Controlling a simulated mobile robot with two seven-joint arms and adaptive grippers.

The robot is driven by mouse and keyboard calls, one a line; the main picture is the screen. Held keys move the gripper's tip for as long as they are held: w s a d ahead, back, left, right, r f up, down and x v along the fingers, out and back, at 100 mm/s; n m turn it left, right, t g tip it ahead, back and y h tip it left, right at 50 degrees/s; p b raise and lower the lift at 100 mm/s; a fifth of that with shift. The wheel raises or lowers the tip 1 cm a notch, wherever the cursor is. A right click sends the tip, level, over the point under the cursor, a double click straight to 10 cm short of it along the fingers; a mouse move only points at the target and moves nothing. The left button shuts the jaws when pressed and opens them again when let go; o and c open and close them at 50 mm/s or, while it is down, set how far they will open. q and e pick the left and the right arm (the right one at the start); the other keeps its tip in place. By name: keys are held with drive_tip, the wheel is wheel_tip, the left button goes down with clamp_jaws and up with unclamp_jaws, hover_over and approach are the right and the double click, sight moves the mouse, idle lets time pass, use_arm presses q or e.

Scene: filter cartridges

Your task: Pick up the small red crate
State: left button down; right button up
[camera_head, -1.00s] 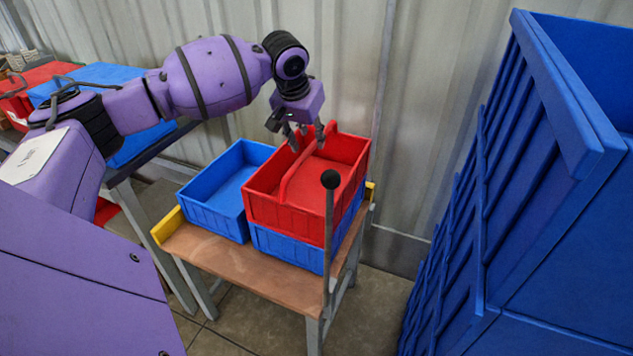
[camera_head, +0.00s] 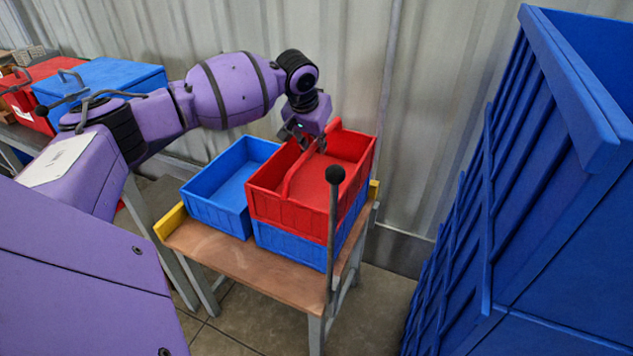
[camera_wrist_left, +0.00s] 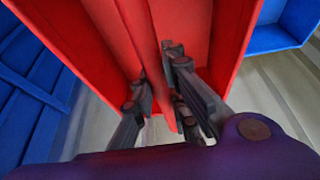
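The red crate (camera_head: 285,212) sits on top of a blue crate (camera_head: 290,245) on a small wooden table. It has a raised red handle panel across its middle. The red crate (camera_wrist_left: 215,40) also fills much of the left wrist view. My left gripper (camera_head: 308,143) reaches down into it from the back. In the wrist view the left gripper's fingers (camera_wrist_left: 158,80) are apart, one on each side of the handle panel (camera_wrist_left: 168,90). I cannot tell whether they touch it. My right gripper is not in view.
An empty blue crate (camera_head: 213,205) stands left of the stack on the wooden table (camera_head: 240,265). A thin post with a black ball (camera_head: 335,174) rises at the table's front right. A large blue container (camera_head: 560,230) stands at right. Red and blue crates stand at back left.

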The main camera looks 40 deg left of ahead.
use_arm(q)
drive_tip(key=shift+r, duration=0.1)
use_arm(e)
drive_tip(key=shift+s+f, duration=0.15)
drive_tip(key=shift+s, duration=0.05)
use_arm(q)
drive_tip(key=shift+w, duration=0.1)
drive_tip(key=shift+r, duration=0.25)
wheel_tip(320, 180, up, 10)
drive_tip(key=shift+f+p, duration=0.1)
drive_tip(key=shift+p, duration=0.75)
wheel_tip(320, 180, up, 4)
drive_tip(key=p, duration=0.5)
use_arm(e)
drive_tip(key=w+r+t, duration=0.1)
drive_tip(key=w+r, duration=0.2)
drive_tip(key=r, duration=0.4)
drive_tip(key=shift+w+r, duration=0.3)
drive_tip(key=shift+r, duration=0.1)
